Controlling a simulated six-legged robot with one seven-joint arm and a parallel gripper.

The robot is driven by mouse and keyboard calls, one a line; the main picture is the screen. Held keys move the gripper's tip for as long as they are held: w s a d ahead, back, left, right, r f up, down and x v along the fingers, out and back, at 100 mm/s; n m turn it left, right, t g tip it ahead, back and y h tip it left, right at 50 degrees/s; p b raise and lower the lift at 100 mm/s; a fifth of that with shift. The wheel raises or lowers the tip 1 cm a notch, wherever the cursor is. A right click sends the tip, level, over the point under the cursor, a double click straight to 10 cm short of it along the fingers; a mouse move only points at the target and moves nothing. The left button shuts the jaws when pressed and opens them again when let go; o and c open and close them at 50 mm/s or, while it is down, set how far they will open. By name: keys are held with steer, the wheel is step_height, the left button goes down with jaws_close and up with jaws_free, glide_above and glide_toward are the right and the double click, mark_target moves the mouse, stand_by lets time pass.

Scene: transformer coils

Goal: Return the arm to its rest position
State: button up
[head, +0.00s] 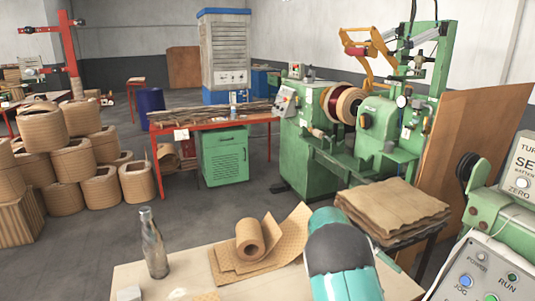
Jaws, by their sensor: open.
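Part of my arm (342,250) shows at the bottom centre, as a rounded teal, dark grey and white link. It reaches over the near table (190,266) and hides part of it. My gripper and its fingertips are not in view. A roll of tan patterned sheet (250,239) rests on flat sheets of the same material on the table, just left of the arm. A metal bottle (153,245) stands upright on the table further left.
A stack of brown sheets (390,208) lies right of the arm. A control panel (490,275) stands at the lower right. A green winding machine (375,135) is behind. Wound coils (75,160) are piled at left. Open grey floor (190,217) lies between.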

steer(key=s+a+r+n+t+y, duration=0.2)
steer(key=s+a+r+t+y, duration=0.2)
steer(key=s, duration=0.7)
steer(key=s+a+r+n+t+y, duration=0.3)
steer(key=s+a+r+t+y, duration=0.2)
steer(key=s+a+r+t, duration=0.3)
steer(key=s+a+t, duration=0.3)
steer(key=a+t, duration=0.2)
steer(key=shift+a+r+y, duration=0.3)
steer(key=shift+a+r, duration=0.05)
steer(key=shift+a, duration=0.05)
steer(key=shift+s, duration=0.1)
steer(key=c, duration=0.5)
steer(key=shift+d, duration=0.1)
